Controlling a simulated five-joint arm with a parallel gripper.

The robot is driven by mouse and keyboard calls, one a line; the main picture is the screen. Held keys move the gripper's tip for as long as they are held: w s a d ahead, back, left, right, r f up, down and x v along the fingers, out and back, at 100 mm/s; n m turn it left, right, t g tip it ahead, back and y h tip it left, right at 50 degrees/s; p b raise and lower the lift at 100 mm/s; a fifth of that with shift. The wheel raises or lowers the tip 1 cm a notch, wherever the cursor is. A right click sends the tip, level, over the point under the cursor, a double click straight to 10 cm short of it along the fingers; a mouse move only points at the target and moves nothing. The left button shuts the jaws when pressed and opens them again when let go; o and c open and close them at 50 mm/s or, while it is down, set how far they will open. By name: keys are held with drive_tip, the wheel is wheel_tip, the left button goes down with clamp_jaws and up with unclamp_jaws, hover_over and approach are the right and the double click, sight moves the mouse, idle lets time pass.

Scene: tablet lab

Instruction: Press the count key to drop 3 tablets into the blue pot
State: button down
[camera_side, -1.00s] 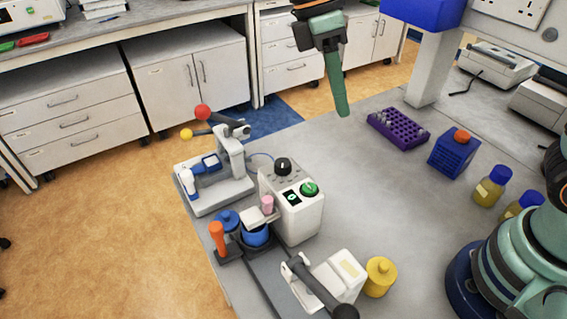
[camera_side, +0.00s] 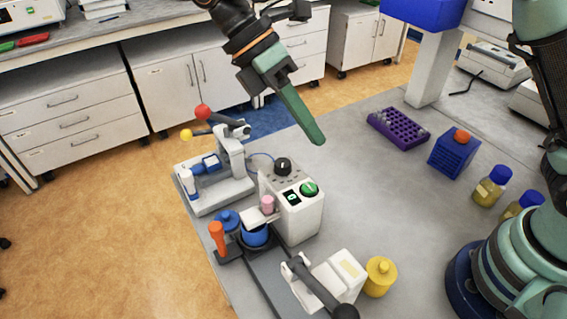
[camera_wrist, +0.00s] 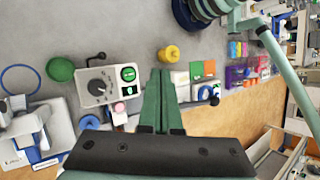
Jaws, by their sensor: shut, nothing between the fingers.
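The counter (camera_side: 296,218) is a white box with a black dial (camera_side: 283,166), a small dark display and a green key (camera_side: 309,188) on top. The display shows a green mark, too small to read surely. The blue pot (camera_side: 256,236) stands at its left front side, below a white spout; its inside is hidden. My gripper (camera_side: 318,138) is shut and empty, tilted, in the air above and behind the counter, apart from the key. In the wrist view, my shut fingers (camera_wrist: 157,92) are right of the counter (camera_wrist: 108,80) and its green key (camera_wrist: 128,74).
A white press with a red-knobbed lever (camera_side: 215,185) stands left of the counter. An orange-handled tool (camera_side: 218,236) is beside the pot. A white device with a dark lever (camera_side: 325,280) and a yellow pot (camera_side: 380,276) are in front. A purple rack (camera_side: 398,129) stands back right.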

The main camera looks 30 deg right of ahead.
sight(305, 187)
drive_tip(key=shift+f, duration=4.3)
drive_tip(key=shift+f, duration=0.4)
